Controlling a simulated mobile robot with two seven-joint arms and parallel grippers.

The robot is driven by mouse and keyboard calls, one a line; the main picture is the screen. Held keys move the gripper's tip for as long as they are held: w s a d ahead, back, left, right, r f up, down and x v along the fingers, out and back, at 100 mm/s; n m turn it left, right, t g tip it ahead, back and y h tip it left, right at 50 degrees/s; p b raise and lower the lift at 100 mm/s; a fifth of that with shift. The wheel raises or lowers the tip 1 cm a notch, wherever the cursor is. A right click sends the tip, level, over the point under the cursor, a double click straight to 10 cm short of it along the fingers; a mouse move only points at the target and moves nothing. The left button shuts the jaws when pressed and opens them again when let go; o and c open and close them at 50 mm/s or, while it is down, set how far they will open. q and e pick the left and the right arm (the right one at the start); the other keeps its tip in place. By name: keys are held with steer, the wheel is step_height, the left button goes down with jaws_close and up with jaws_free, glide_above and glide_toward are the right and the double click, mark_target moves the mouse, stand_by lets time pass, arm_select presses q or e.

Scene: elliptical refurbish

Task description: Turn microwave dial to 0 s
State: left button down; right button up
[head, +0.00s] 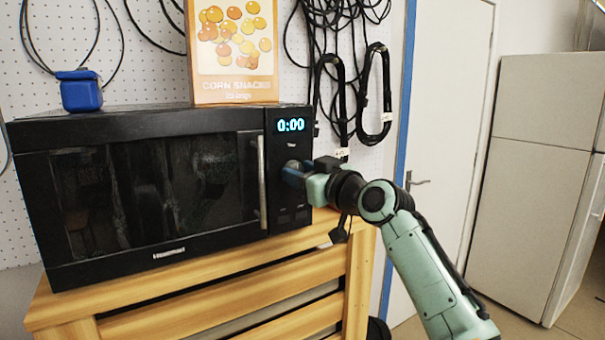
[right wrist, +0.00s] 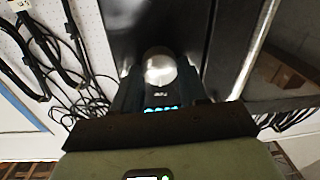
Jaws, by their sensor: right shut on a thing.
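The black microwave (head: 150,245) stands on a wooden stand, its door closed. Its display (head: 291,126) reads 0:00 in cyan. My right gripper (head: 290,172) is at the control panel below the display, shut on the dial. The dial is mostly hidden by the gripper in the head view. In the right wrist view the round, silvery dial (right wrist: 160,71) sits between the fingers of my right gripper (right wrist: 160,85), and part of the lit display shows beneath it. My left gripper is in neither view.
A corn snacks box (head: 236,50) and a small blue case (head: 80,92) stand on top of the microwave. The wooden stand (head: 215,262) is below. Black cables (head: 375,95) hang on the pegboard behind. A door and a white fridge (head: 540,170) are at the right.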

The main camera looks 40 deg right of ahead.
steer(key=shift+n, duration=0.4)
steer(key=o, duration=1.1)
steer(key=shift+c, duration=0.2)
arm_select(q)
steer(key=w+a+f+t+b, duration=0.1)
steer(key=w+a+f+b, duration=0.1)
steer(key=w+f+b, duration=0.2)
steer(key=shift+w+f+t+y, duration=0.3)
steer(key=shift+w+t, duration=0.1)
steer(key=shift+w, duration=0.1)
arm_select(e)
steer(key=s, duration=1.3)
steer(key=shift+s+a, duration=0.15)
steer(key=shift+a, duration=0.1)
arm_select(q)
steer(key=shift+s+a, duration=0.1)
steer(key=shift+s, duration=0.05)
